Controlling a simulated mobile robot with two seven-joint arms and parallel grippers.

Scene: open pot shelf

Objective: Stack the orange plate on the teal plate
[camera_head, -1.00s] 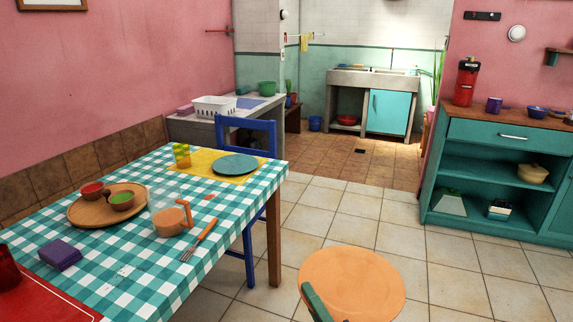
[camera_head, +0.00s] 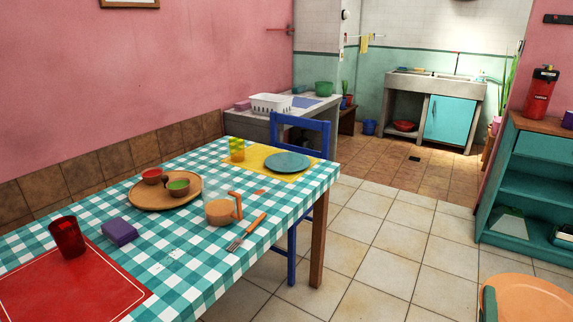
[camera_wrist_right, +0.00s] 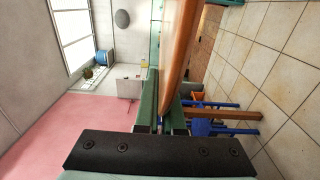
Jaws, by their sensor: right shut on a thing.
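The orange plate (camera_head: 530,300) is at the bottom right of the head view, partly cut off by the frame's edge. My right gripper (camera_head: 489,304) is shut on its left rim and holds it up in the air over the floor, away from the table. In the right wrist view the orange plate (camera_wrist_right: 181,50) shows edge-on between the green fingers of my right gripper (camera_wrist_right: 161,110). The teal plate (camera_head: 287,161) lies flat on a yellow placemat (camera_head: 258,150) at the far end of the table, with nothing on it. My left gripper is not in view.
The checked table (camera_head: 190,243) also holds a wooden tray (camera_head: 145,198) with bowls, a jug (camera_head: 219,212), a fork (camera_head: 247,232), a purple block (camera_head: 119,232) and a red cup (camera_head: 67,238). A blue chair (camera_head: 300,133) stands at its far side. Floor between table and teal shelf is clear.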

